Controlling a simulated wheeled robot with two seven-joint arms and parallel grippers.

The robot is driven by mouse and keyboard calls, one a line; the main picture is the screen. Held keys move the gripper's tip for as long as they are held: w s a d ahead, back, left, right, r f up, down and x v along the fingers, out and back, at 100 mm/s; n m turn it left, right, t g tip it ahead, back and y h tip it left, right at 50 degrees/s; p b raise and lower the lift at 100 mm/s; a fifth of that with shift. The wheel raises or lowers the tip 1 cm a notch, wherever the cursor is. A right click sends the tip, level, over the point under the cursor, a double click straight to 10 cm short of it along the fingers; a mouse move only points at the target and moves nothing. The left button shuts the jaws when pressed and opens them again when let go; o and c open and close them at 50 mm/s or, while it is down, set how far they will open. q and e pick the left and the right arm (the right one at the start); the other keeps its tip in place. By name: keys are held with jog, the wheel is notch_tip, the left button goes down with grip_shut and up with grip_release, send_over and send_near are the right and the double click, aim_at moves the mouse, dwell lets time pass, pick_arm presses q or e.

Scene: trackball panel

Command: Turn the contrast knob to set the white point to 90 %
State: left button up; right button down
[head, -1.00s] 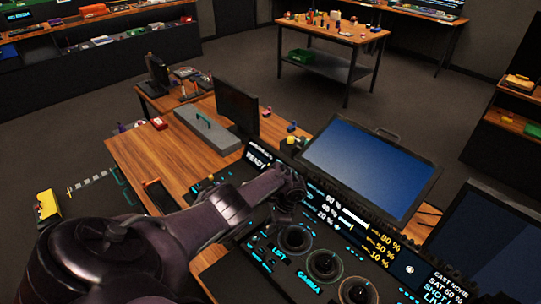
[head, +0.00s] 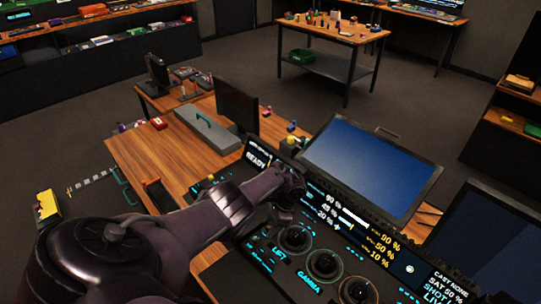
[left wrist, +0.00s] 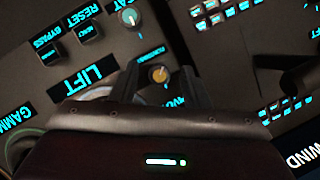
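A small amber-capped knob (left wrist: 160,75) shows in the left wrist view between the fingertips of my left gripper (left wrist: 160,82). A gap shows on both sides of it, so the gripper is open. The knob's label is too small to read, so I cannot confirm it is the contrast knob. In the head view my left gripper (head: 283,215) is over the panel, left of the trackballs, and hides the knob there. The panel display (head: 350,220) shows white and yellow percent values, the top yellow one seemingly 90 %. My right gripper is not in view.
A teal-capped knob (left wrist: 130,20) labelled SAT and the RESET and BYPASS buttons lie near the gripper. Trackballs (head: 296,238) stand right of it. A blue-screened monitor (head: 370,165) stands behind the panel. The wooden desk (head: 150,160) has free room at left.

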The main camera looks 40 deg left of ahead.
pick_arm(q)
jog(key=p+v, duration=0.2)
jog(key=v, duration=0.5)
jog(key=shift+r, duration=0.35)
jog(key=shift+w+d, duration=0.1)
jog(key=shift+d, duration=0.05)
